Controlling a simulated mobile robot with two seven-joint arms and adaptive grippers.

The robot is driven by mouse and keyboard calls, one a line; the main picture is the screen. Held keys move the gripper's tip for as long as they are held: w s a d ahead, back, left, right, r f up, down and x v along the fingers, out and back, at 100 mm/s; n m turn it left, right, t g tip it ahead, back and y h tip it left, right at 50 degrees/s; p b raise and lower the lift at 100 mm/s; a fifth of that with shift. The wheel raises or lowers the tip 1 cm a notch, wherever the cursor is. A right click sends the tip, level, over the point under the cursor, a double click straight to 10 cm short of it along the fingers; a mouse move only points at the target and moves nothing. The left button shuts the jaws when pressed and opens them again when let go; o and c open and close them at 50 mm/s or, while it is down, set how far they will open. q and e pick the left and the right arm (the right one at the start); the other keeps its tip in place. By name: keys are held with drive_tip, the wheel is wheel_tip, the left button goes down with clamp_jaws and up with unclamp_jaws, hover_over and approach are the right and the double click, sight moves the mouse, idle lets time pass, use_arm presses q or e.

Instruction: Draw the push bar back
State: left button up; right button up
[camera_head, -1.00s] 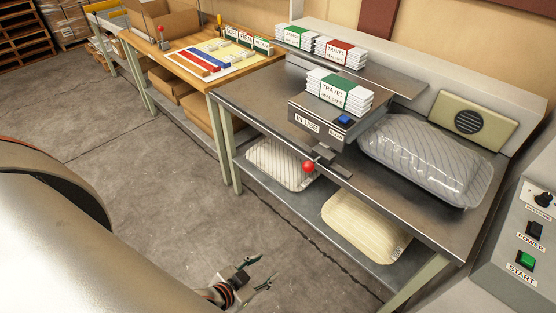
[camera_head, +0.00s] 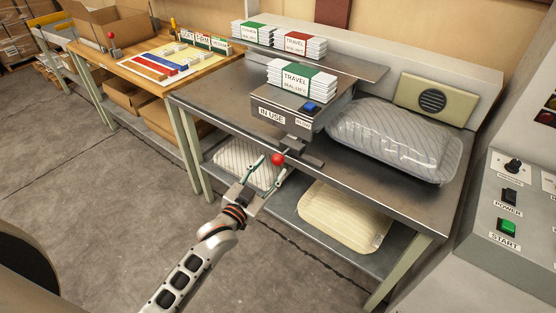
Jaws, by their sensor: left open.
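The push bar (camera_head: 303,151) is a dark bar at the front of the grey box marked IN USE (camera_head: 296,112). A red ball knob (camera_head: 278,160) sits on its near end, over the front edge of the steel table (camera_head: 206,98). A white and green TRAVEL stack (camera_head: 301,80) lies on top of the box. My left gripper (camera_head: 272,168) is open, with its two fingers reaching up on either side of the red knob. I cannot tell whether they touch it. My right gripper is out of view.
A plastic-wrapped pillow (camera_head: 392,138) lies on the table right of the box. More pillows, one cream (camera_head: 345,217) and one striped, lie on the lower shelf. A control panel with a green START button (camera_head: 508,227) stands at right. A wooden bench (camera_head: 150,65) stands at left.

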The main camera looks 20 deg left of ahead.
sight(275, 162)
use_arm(q)
drive_tip(key=w, duration=0.2)
drive_tip(key=w+d, duration=0.1)
drive_tip(key=w, duration=0.2)
drive_tip(key=shift+w, duration=0.35)
drive_tip(key=shift+c, duration=0.3)
clamp_jaws()
